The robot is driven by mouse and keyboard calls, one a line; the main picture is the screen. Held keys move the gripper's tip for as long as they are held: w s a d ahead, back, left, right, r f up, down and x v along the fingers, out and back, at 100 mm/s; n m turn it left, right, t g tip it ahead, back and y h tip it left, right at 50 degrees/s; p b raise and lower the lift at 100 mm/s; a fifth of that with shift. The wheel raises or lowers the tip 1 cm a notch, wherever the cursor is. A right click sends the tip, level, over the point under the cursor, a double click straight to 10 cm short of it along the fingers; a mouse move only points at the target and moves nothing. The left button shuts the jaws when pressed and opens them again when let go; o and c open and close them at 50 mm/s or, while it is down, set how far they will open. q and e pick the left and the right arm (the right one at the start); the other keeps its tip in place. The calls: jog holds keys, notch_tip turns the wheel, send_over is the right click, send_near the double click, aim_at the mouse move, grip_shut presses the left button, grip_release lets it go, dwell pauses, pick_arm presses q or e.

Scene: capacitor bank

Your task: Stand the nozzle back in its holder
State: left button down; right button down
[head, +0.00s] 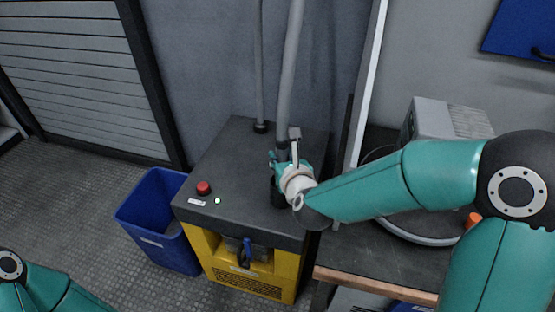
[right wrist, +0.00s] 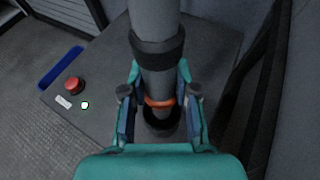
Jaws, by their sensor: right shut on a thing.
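The nozzle is a grey upright tube (head: 290,70) with a dark collar (right wrist: 157,52) and an orange ring (right wrist: 160,101) lower down. My right gripper (head: 281,168) is shut on it; in the right wrist view its fingers (right wrist: 160,98) sit on both sides of the tube near the orange ring. The holder is a black round cup (right wrist: 162,126) on the cabinet top, directly below the nozzle. The tube's lower end overlaps the cup's opening; how deep it sits cannot be told. In the head view my right gripper and arm hide much of the cup. My left gripper is out of view.
The dark-topped yellow cabinet (head: 237,150) bears a red button (head: 203,188) and a thin grey pipe (head: 259,60). A blue bin (head: 158,222) stands left of it. A workbench (head: 385,259) with a grey box (head: 447,119) and hose is on the right.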

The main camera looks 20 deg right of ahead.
jog(key=shift+f, duration=0.2)
jog(key=c, duration=0.8)
grip_release()
jog(key=shift+v, duration=3.75)
